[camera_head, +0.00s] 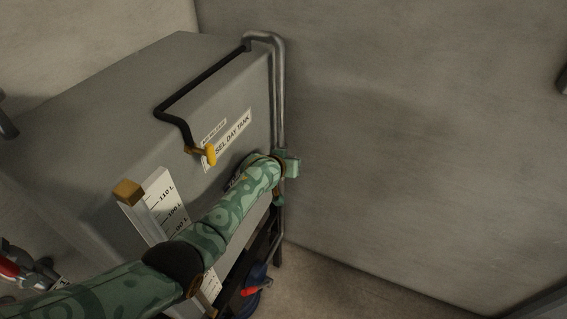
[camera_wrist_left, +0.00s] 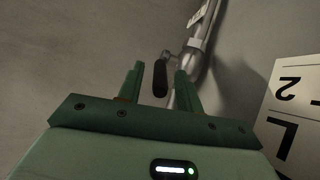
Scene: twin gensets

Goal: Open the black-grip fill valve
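The black grip (camera_wrist_left: 160,78) of the valve handle shows in the left wrist view, on a small metal lever beside a grey pipe (camera_wrist_left: 201,48). My left gripper (camera_wrist_left: 158,72) is open, and the grip appears between its two fingers with gaps on both sides. I cannot tell how deep it sits between them. In the head view my left arm reaches across the tank's front, and its gripper (camera_head: 290,166) is at the vertical grey pipe (camera_head: 280,95). The valve is hidden there behind the gripper and arm. My right gripper is not in view.
The grey day tank (camera_head: 95,105) fills the left. A black pipe (camera_head: 205,80) with a yellow-handled valve (camera_head: 208,154) is on it. A level gauge (camera_head: 160,195) stands close to my arm. A bare wall (camera_head: 420,120) is to the right. A blue-and-red item (camera_head: 257,282) is below.

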